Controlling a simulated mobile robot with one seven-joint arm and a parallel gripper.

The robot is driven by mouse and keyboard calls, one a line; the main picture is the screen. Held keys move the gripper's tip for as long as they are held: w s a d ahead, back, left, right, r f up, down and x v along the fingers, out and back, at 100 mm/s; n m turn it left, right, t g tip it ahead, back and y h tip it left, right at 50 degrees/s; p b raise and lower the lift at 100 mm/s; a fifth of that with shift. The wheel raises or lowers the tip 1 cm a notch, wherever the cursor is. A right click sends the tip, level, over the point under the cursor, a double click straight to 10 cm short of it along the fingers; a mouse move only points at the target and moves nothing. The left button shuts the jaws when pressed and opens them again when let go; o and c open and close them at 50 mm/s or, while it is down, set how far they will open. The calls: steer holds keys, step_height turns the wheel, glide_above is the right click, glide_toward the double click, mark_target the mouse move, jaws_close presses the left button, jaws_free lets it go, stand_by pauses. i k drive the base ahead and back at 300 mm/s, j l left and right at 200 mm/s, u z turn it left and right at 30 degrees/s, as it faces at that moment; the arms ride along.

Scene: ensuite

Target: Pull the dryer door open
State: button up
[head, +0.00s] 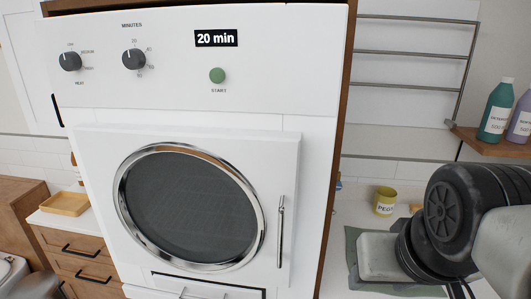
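The white dryer (200,100) fills the middle of the head view. Its square white door (100,165) has a round dark window (190,205) in a shiny metal ring. The door looks shut against the dryer front. A thin upright metal handle (281,232) is on the door's right side. My arm's black joint and pale links show at the lower right, to the right of the dryer and apart from the handle. The fingers of my gripper do not show.
Above the door are two dark knobs, a green start button (217,75) and a "20 min" display (216,38). A yellow "PEGS" pot (384,201) stands on the right counter. Bottles (496,110) stand on a wooden shelf at the right. Wooden drawers (75,255) are at the left.

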mark_target(214, 202)
steer(key=k+l+u, duration=0.1)
steer(key=u, duration=1.3)
steer(key=k+j, duration=0.2)
steer(key=i+l, duration=0.15)
